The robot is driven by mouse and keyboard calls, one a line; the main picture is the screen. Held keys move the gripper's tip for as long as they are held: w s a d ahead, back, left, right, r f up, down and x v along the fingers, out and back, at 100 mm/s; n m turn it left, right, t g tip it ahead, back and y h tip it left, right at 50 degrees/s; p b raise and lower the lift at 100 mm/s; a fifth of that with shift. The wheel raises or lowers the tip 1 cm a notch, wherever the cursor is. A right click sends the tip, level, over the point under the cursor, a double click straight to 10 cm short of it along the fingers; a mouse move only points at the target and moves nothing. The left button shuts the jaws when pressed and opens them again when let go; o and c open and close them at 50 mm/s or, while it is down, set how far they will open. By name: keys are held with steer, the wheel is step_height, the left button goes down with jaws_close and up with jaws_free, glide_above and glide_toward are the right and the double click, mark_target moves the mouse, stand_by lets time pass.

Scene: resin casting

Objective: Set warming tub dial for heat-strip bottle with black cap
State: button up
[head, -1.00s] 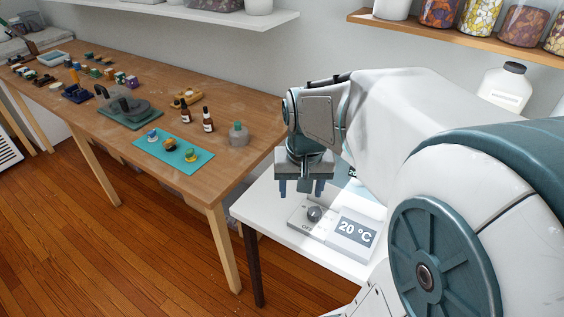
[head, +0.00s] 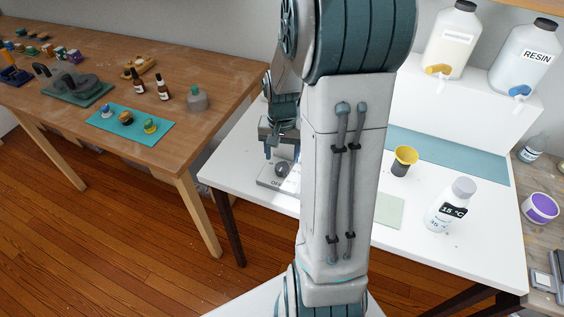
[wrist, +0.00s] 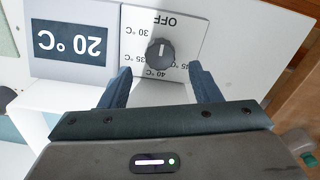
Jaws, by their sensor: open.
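The tub's dial panel (wrist: 185,30) shows in the wrist view with a dark round knob (wrist: 160,55). The knob's white mark points towards OFF; 30, 35, 40 and 45 °C are marked around it. The display (wrist: 70,44) reads 20 °C. My gripper (wrist: 161,84) is open and empty, its fingers on either side of the knob's near side. In the head view the gripper (head: 281,150) hangs over the panel (head: 268,181), and my arm hides the display. A white bottle (head: 447,212) with a pale cap carries a dark strip reading 15 °C and a fainter 35 below.
A yellow-rimmed cup (head: 404,160) and a pale green mat (head: 389,211) are on the white table (head: 480,245). Two large dark-capped jugs (head: 450,40) (head: 523,60) stand behind. A small bottle (head: 532,147) stands at right. A wooden bench (head: 215,100) with small items is at left.

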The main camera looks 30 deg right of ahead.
mark_target(282, 166)
steer(key=shift+f, duration=2.25)
steer(key=c, duration=1)
steer(key=shift+n, duration=0.4)
steer(key=n, duration=1.1)
steer(key=shift+p, duration=0.4)
steer(key=shift+w, duration=0.1)
